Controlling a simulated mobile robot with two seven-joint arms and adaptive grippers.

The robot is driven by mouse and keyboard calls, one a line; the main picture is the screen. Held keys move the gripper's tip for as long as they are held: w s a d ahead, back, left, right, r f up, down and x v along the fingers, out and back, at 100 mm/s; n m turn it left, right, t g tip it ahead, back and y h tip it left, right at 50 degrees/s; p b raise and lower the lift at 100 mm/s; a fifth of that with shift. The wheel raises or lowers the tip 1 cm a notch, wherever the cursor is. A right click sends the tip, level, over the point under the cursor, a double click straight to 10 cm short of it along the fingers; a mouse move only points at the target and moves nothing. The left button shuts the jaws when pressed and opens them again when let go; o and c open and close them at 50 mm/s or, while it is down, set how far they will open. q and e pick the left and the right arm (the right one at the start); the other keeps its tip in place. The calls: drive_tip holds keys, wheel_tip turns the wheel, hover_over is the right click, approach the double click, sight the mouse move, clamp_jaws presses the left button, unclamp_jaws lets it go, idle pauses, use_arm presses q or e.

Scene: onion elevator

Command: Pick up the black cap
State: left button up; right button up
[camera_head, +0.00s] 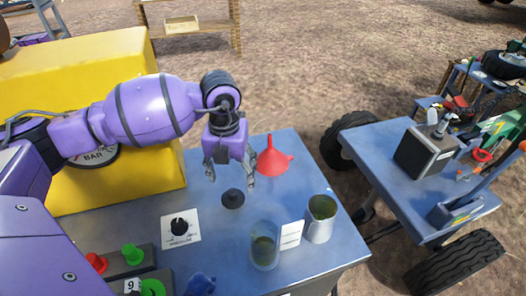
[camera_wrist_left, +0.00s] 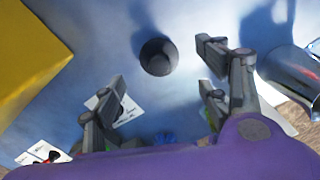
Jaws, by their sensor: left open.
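The black cap (camera_head: 233,198) stands on the blue-grey tabletop (camera_head: 215,240), near the middle of the head view. It looks like a small dark disc with a raised top. In the left wrist view the cap (camera_wrist_left: 158,56) shows as a dark round shape beyond the spread fingers, with nothing covering it. My left gripper (camera_head: 231,179) points down above and slightly behind the cap, its fingers apart and empty. The same gripper (camera_wrist_left: 162,78) frames the lower side of the cap in the wrist view, without visible contact. My right gripper is not in view.
A red funnel (camera_head: 272,158) lies just right of the gripper. A glass (camera_head: 264,246) and a metal cup (camera_head: 320,218) stand at the front right. A yellow box (camera_head: 120,60) with a gauge borders the left.

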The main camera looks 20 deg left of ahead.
sight(231, 191)
use_arm(q)
drive_tip(key=shift+w+f, duration=0.1)
drive_tip(key=shift+w, duration=0.1)
drive_tip(key=shift+s+a+f, duration=0.1)
drive_tip(key=shift+s+f, duration=0.2)
drive_tip(key=shift+f, duration=0.35)
drive_tip(key=shift+s+f, duration=0.3)
drive_tip(key=shift+f, duration=0.35)
wheel_tip(231, 191, down, 5)
drive_tip(key=shift+a+r+p, duration=0.1)
drive_tip(key=shift+r+p, duration=0.05)
drive_tip(key=shift+p, duration=0.15)
drive_tip(key=c, duration=1.3)
drive_tip(key=shift+w+r, duration=0.1)
drive_tip(key=shift+r, duration=0.05)
